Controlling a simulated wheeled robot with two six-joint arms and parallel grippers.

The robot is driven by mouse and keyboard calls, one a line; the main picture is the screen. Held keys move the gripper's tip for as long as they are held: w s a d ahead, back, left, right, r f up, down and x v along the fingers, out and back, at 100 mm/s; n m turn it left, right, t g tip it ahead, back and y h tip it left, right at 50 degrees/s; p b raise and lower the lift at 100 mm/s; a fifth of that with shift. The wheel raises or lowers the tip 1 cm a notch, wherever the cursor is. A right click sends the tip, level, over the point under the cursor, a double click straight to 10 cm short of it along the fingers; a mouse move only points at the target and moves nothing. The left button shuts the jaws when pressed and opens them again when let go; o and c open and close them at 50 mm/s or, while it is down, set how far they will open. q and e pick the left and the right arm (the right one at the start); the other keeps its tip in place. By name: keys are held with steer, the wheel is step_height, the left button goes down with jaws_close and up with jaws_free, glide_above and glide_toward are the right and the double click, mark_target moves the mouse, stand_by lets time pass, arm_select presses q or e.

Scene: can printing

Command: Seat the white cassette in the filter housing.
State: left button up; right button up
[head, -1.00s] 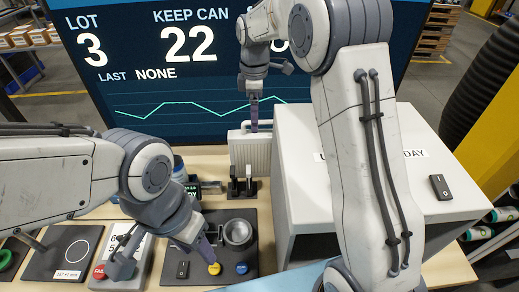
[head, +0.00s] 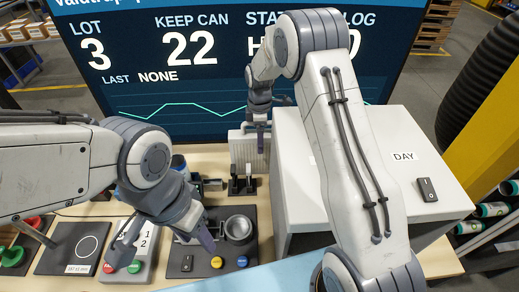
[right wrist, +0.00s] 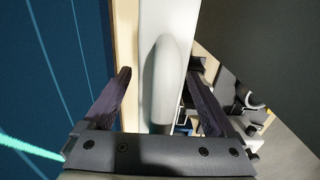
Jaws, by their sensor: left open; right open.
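The pale ribbed block that looks like the white cassette (head: 240,150) stands upright at the back of the table, behind two black upright levers (head: 242,181). My right gripper (head: 261,143) overlaps its upper right part. In the right wrist view, a white slab with a rounded raised handle (right wrist: 162,105) lies between the two fingers of the right gripper (right wrist: 163,70); it is not clamped. I cannot tell the filter housing apart from the block. My left gripper (head: 207,241) is open and empty, above the black button panel.
The panel (head: 186,252) carries a black switch, a yellow button (head: 217,262), a blue button (head: 242,262) and a round metal cup (head: 238,229). A large white cabinet (head: 293,165) stands right of the block. A big screen (head: 200,95) stands close behind.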

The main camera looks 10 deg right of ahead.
jaws_close()
stand_by(0.4)
